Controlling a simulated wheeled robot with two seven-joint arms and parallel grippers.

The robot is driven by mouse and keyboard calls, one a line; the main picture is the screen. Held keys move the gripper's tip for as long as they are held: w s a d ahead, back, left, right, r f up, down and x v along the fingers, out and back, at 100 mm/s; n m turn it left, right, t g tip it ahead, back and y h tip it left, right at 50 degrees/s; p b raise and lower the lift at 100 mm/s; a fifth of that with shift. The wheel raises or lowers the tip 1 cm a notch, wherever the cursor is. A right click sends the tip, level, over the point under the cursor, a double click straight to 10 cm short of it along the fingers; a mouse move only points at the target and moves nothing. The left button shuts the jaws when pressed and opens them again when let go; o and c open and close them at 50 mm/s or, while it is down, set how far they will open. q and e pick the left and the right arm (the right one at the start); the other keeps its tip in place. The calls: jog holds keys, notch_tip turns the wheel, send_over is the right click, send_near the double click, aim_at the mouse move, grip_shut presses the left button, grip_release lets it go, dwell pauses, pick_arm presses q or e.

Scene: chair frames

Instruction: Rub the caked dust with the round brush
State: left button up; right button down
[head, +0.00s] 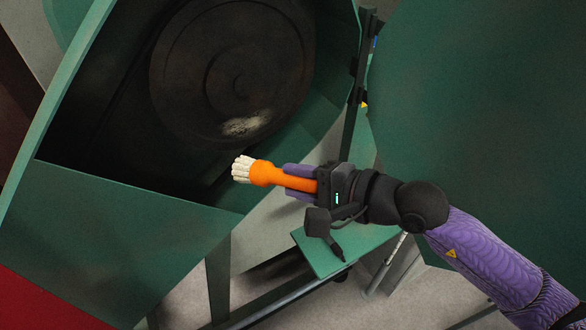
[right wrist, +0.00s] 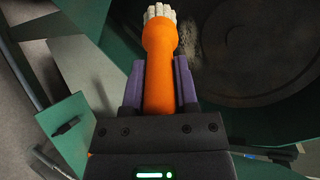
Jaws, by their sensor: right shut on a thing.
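The round brush (head: 268,173) has an orange handle and pale bristles. My right gripper (head: 300,181) is shut on its handle, with the bristles pointing left in the head view. In the right wrist view the brush (right wrist: 160,70) stands between the purple fingers of the gripper (right wrist: 160,85), bristles away from me. The caked dust (head: 246,123) is a pale patch on the dark round plate inside the green housing. It also shows in the right wrist view (right wrist: 193,42), just right of the bristles. In the head view the bristles are below the patch, apart from it. My left gripper is not in view.
The green housing (head: 120,235) has raised walls around the dark cavity with the round plate (head: 200,75). A large green panel (head: 480,110) stands at the right. A green ledge (head: 330,252) lies below my right gripper, over a pale floor.

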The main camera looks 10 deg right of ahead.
dwell(0.4)
jog(key=shift+w, duration=0.25)
jog(key=w+a+b, duration=0.2)
jog(key=w+b, duration=0.1)
jog(key=w, duration=0.4)
jog(key=shift+w+a, duration=0.25)
jog(key=shift+a, duration=0.1)
jog(key=shift+w+a+b, duration=0.1)
jog(key=shift+w+b, duration=0.2)
jog(key=shift+b, duration=0.1)
